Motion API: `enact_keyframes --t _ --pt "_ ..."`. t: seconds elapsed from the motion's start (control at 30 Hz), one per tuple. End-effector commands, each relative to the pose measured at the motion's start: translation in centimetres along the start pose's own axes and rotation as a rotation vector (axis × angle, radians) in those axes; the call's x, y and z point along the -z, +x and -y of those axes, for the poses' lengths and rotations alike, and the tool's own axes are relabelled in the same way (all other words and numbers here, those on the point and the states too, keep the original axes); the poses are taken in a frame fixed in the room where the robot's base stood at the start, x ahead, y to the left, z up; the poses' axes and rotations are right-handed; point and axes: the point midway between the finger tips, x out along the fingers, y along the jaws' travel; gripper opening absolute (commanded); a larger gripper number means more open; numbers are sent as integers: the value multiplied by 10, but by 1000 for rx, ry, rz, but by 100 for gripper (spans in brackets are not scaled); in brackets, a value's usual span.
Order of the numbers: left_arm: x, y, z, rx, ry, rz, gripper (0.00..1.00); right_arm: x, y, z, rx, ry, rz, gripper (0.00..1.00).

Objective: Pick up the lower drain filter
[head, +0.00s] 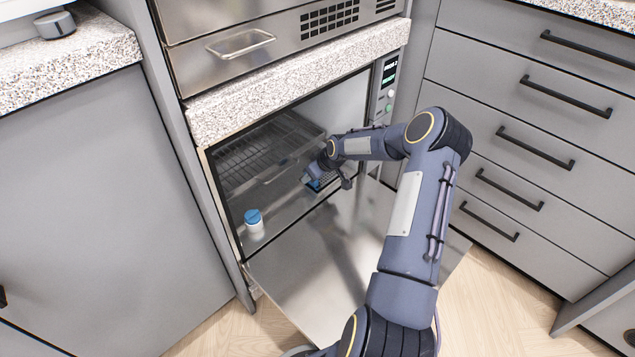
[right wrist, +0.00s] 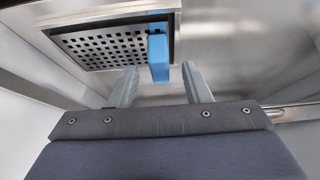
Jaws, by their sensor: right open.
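The lower drain filter is a square perforated metal plate (right wrist: 105,45) with a blue upright handle (right wrist: 158,58), set in a dark-edged recess in the right wrist view. In the head view it shows as a small blue patch (head: 317,184) on the chamber floor, partly hidden by my right gripper (head: 326,184). In the right wrist view my right gripper (right wrist: 161,82) is open. Its two fingers are apart, with the handle just beyond and roughly between their tips. I cannot tell whether they touch it. My left gripper is not in view.
The lower chamber's door (head: 330,270) is folded down in front. A wire rack (head: 262,150) sits inside, above the floor. A white bottle with a blue cap (head: 254,224) stands at the chamber's left front. Drawers (head: 530,150) flank the right side.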

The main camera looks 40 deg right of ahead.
Motion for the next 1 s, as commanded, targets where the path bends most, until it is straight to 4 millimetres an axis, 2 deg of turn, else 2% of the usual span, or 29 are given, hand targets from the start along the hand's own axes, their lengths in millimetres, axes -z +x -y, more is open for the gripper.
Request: enact_keyframes --t 0.03,0.1,0.4,0.73,1.0 --pt "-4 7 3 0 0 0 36 -2 12 1 1 0 0 44" --pt "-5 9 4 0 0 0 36 -2 18 0 1 0 0 44" --pt "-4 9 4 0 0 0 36 0 20 0 1 0 0 44" --pt "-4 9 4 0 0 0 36 0 20 0 1 0 0 2" --pt "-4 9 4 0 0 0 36 0 20 0 0 0 0 0"
